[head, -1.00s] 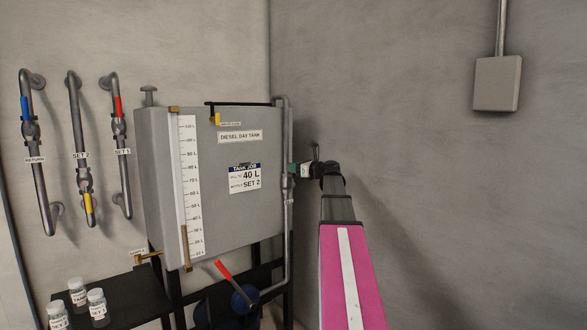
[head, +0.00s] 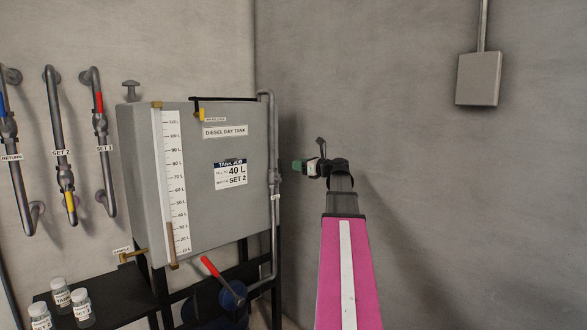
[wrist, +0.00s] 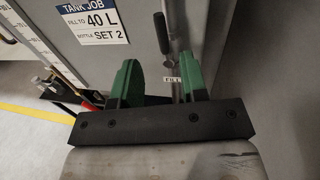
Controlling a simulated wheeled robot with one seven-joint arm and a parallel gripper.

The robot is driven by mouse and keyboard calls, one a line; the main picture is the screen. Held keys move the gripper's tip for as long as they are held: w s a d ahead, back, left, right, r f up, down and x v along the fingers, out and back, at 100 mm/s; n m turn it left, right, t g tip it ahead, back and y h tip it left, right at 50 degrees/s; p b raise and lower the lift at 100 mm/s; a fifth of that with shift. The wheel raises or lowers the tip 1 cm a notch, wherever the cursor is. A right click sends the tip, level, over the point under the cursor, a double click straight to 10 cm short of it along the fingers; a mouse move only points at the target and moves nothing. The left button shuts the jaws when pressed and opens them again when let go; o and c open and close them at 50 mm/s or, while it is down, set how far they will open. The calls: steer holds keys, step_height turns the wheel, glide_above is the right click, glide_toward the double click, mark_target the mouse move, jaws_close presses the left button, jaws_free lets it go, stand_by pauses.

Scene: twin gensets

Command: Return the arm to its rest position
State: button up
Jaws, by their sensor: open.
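My pink arm reaches forward in the head view, and my gripper (head: 298,166) is at its far end, just right of the diesel day tank (head: 205,205) and its pipe. In the wrist view my gripper (wrist: 160,80) shows two green fingers spread apart with nothing held between them. I cannot tell the exact gap between the gripper and the pipe.
Pipes with coloured valve handles (head: 62,150) line the left wall. Several labelled bottles (head: 80,308) stand on a black shelf (head: 115,300). A red-handled pump (head: 225,292) sits below the tank. A grey box (head: 479,79) is on the right wall, with bare wall below it.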

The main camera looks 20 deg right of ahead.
steer(key=s+a+f+n+g+h, duration=0.1)
steer(key=s+a+f+n+g, duration=0.2)
steer(key=a+f, duration=0.5)
steer(key=a+f+n+g+h, duration=0.15)
steer(key=a+f+n, duration=0.3)
steer(key=f, duration=0.65)
steer(key=s+a+f+n+g, duration=0.2)
steer(key=a+f+n+g, duration=0.3)
steer(key=f, duration=0.5)
steer(key=s+a+f+n+g+h, duration=0.2)
steer(key=s+a+f+n, duration=0.3)
steer(key=s+f+n, duration=0.3)
steer(key=s+a+f+n+g+h, duration=0.3)
steer(key=s+a+f+n, duration=0.3)
steer(key=s+f, duration=0.5)
step_height(320, 180, down, 3)
steer(key=n+h, duration=0.1)
steer(key=n, duration=0.1)
steer(key=shift+s+n+g+h, duration=0.15)
steer(key=shift+n+g+h, duration=0.2)
steer(key=shift+o, duration=0.2)
steer(key=shift+d, duration=0.15)
